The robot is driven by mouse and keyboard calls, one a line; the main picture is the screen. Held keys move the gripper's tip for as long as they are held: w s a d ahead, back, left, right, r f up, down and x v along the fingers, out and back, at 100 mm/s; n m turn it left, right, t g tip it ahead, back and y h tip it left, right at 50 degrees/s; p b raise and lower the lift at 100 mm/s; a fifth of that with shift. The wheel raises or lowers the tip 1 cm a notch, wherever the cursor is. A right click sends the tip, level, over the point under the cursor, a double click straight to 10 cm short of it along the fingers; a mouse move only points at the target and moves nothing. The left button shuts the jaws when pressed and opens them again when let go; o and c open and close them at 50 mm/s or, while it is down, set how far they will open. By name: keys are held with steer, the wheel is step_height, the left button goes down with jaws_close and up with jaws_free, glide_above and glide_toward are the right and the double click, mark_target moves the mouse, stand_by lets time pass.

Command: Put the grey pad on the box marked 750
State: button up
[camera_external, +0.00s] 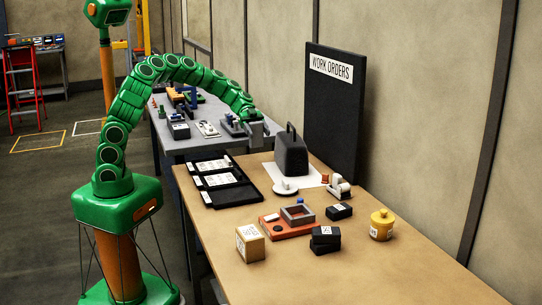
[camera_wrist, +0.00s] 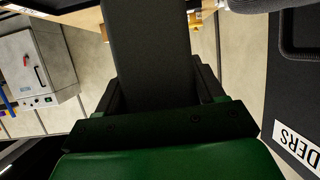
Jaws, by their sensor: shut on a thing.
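My gripper (camera_external: 256,131) hangs above the far end of the wooden bench, by the grey table. In the wrist view it is shut on a dark grey slab (camera_wrist: 152,50), which looks like the grey pad; its far end runs out of the picture. Several small labelled boxes stand on the bench, well apart from my gripper: a tan box (camera_external: 250,243) at the front, a black box (camera_external: 325,248) with another dark piece on it, and a black box (camera_external: 339,211) behind. Their labels are too small to read, so I cannot tell which is marked 750.
A black bag (camera_external: 291,157) stands on the bench near my gripper, before the tall WORK ORDERS board (camera_external: 334,110). An orange fixture (camera_external: 286,228) with a grey frame, a yellow pot (camera_external: 381,225) and a black document tray (camera_external: 232,193) are nearby. The bench's front right is clear.

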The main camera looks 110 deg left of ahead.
steer(key=w+d+r+m+g+h, duration=0.15)
steer(key=w+d, duration=0.25)
steer(key=d, duration=0.5)
steer(key=w+d+r+m+g+h, duration=0.1)
steer(key=w+d+r+m+g, duration=0.15)
steer(key=d, duration=0.65)
steer(key=w+d+r+m+g+h, duration=0.1)
steer(key=w+d, duration=0.4)
steer(key=d, duration=0.4)
steer(key=s+d+r+m+g, duration=0.2)
steer(key=d+g, duration=0.1)
steer(key=d, duration=0.9)
steer(key=s+d+r+m+g, duration=0.1)
steer(key=d+r+m+g, duration=0.15)
steer(key=d, duration=1.05)
glide_above(247, 235)
steer(key=shift+f, duration=4.95)
steer(key=shift+a+f+h, duration=0.1)
steer(key=shift+f+h, duration=0.35)
steer(key=shift+f, duration=1.05)
steer(key=shift+f, duration=0.15)
steer(key=o, duration=1.1)
steer(key=shift+c, duration=0.2)
